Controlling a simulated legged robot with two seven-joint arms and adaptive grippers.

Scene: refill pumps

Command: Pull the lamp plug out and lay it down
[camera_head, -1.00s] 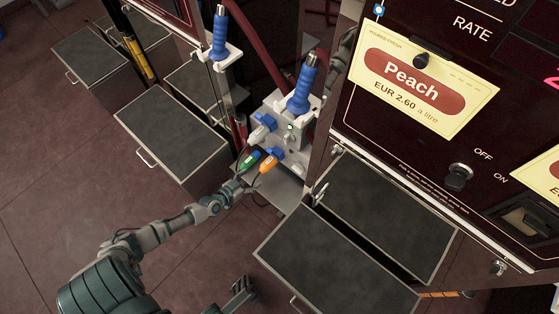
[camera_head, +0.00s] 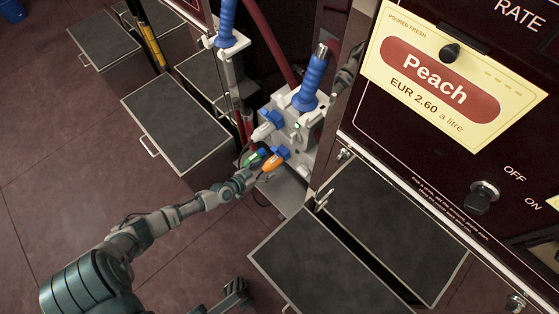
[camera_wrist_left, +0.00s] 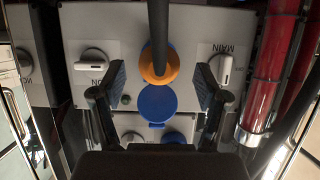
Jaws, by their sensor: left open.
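The orange plug (camera_head: 272,163) sits in the pale socket block (camera_head: 299,125), with a black cable coming off it. In the left wrist view the orange plug (camera_wrist_left: 159,66) and its cable lie between my left gripper's (camera_wrist_left: 160,85) spread fingers, with a gap on each side. A round blue cover (camera_wrist_left: 157,103) is just below it. In the head view my left gripper (camera_head: 246,178) is at the plugs. A green plug (camera_head: 254,158) and a white plug (camera_head: 265,130) are beside the orange one. I cannot tell which plug is the lamp's. A dark gripper-like part of mine (camera_head: 235,294) shows at the bottom edge.
Blue-handled nozzles (camera_head: 314,72) stand above the socket block. Dark-topped boxes (camera_head: 178,121) stand left, and more (camera_head: 330,262) stand in front. The tall Peach panel (camera_head: 440,85) fills the right. Red pipes (camera_wrist_left: 267,75) run close beside the block.

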